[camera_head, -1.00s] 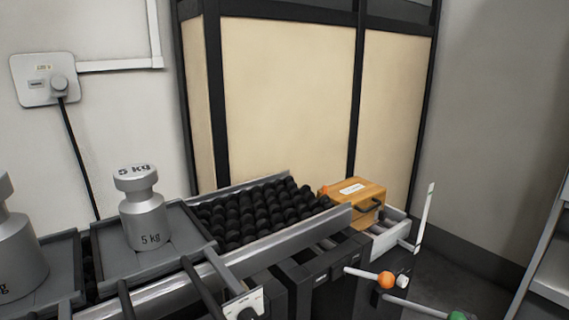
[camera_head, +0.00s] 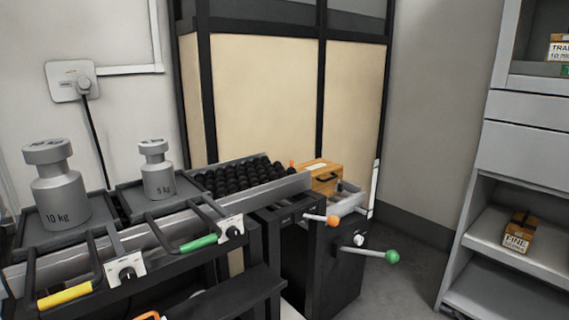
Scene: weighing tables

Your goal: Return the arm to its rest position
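My gripper and arm do not show in the head view. The weighing table stands at the left and centre. On it a 10 kg weight (camera_head: 58,192) stands upright on a dark tray at the left. A 5 kg weight (camera_head: 157,172) stands upright on a second tray to its right. Beyond them is a bed of black rollers (camera_head: 240,177).
A wooden case (camera_head: 322,178) sits at the table's right end. Levers with green (camera_head: 198,243), yellow (camera_head: 65,295) and orange (camera_head: 333,221) grips stick out in front, plus a green knob (camera_head: 392,257). A grey shelf (camera_head: 468,255) holds a small box (camera_head: 519,232). Floor shows between.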

